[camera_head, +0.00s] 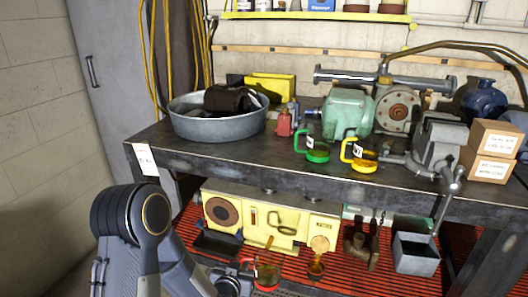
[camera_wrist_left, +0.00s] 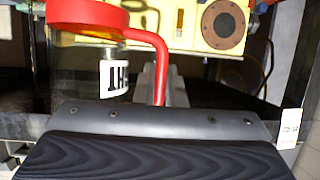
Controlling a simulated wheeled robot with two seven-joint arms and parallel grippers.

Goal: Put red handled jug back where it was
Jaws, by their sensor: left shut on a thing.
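The red handled jug (camera_head: 267,277) is at the bottom of the head view, in front of the bench's lower shelf. My left gripper (camera_head: 246,272) is beside it and shut on its handle. In the left wrist view the jug's red rim (camera_wrist_left: 88,18) is large at the upper left, with a clear body and a black-and-white label below it. The red handle runs down between my fingers, whose tips are mostly hidden. A green handled jug (camera_head: 317,155) and a yellow handled jug (camera_head: 364,166) stand upright on the bench top. My right gripper is not in view.
The dark bench (camera_head: 215,150) carries a metal basin (camera_head: 205,128), a green motor (camera_head: 345,117), a vise (camera_head: 440,140) and cardboard boxes (camera_head: 494,138). Below, a yellow machine (camera_head: 270,215), an amber vessel (camera_head: 316,268) and a grey bin (camera_head: 415,255) stand on red slats.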

